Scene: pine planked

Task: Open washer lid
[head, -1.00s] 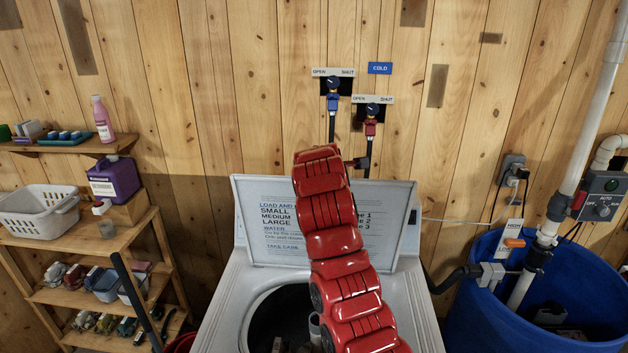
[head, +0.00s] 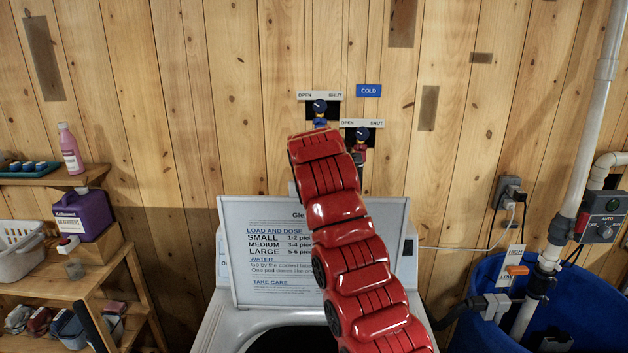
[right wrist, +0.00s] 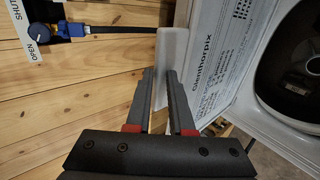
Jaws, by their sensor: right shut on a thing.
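The washer lid (head: 262,215) stands raised at the back of the white washer (head: 232,322), its printed inner side facing me. My red right arm crosses in front of it and covers part of the print. The arm hides the right gripper in the head view. In the right wrist view the right gripper (right wrist: 160,76) is shut on the pale edge of the lid (right wrist: 173,45). The lid's printed panel and the dark tub opening (right wrist: 290,65) lie to the right there. My left gripper is not in view.
Blue and red valves (head: 320,108) are on the plank wall behind the lid. A shelf (head: 70,287) with a basket and bottles stands left. A blue barrel (head: 485,335) with a white pipe (head: 590,130) stands right.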

